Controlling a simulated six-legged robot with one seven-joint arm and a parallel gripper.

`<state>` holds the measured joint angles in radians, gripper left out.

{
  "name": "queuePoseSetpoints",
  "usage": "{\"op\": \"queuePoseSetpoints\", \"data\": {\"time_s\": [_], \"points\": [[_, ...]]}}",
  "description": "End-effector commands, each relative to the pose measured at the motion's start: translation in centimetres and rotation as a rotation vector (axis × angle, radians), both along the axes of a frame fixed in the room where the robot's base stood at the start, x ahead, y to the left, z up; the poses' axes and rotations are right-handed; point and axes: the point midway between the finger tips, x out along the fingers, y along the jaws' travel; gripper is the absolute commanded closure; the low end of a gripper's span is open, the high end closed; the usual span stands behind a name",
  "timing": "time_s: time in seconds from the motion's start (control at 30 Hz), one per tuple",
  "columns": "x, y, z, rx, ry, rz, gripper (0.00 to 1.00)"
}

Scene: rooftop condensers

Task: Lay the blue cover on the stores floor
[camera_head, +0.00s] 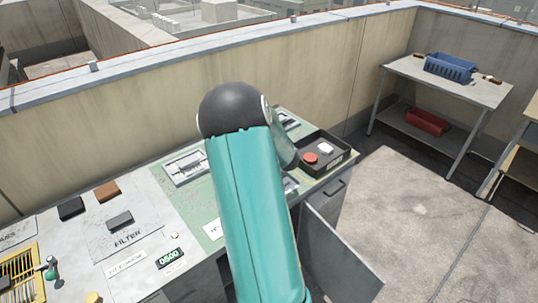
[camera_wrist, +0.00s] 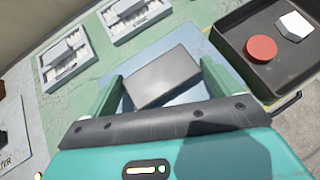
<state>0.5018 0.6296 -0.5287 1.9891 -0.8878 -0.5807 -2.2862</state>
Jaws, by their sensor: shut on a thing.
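My gripper (camera_wrist: 162,84) is shut on a dark grey, box-shaped block (camera_wrist: 162,76), with a green finger at each side of it. The block is over the bench, near the black tray. A pale blue flat patch (camera_wrist: 228,88) shows beneath and around it; I cannot tell whether this is the blue cover or a marking on the bench. In the head view, my teal arm hides the gripper and the block. No stores floor can be made out for certain; an open grey cabinet door (camera_head: 340,262) stands below the bench.
A black tray (camera_head: 338,167) holds a red round piece (camera_head: 310,158) and a white piece (camera_head: 325,148). White fixtures (camera_wrist: 66,62) sit on the green mat. A table at right bears a blue crate (camera_head: 450,68), with a red bin (camera_head: 427,121) below. Concrete floor (camera_head: 420,215) is clear.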

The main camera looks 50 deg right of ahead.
Motion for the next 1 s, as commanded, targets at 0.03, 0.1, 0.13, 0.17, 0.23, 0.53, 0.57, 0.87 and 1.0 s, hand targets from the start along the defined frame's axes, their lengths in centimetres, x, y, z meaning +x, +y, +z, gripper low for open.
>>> {"op": "queuePoseSetpoints", "data": {"time_s": [0.03,0.1,0.13,0.17,0.23,0.53,0.57,0.87,1.0], "points": [[-0.6,0.9,0.7,-0.001,-0.002,0.001,0.42],[-1.5,1.8,1.2,-0.001,-0.002,0.000,0.42],[-1.7,2.1,1.3,-0.001,-0.001,0.000,0.42],[-1.9,2.4,1.5,-0.001,-0.002,0.001,0.42],[-2.4,2.9,1.7,-0.001,0.000,0.001,0.42],[-2.9,3.3,2.0,-0.002,0.000,0.000,0.42],[-2.8,3.4,2.0,-0.001,0.000,0.001,0.42],[2.1,8.2,1.0,0.005,-0.001,0.084,0.42],[6.2,13.4,0.2,0.009,-0.002,0.163,0.42]]}}
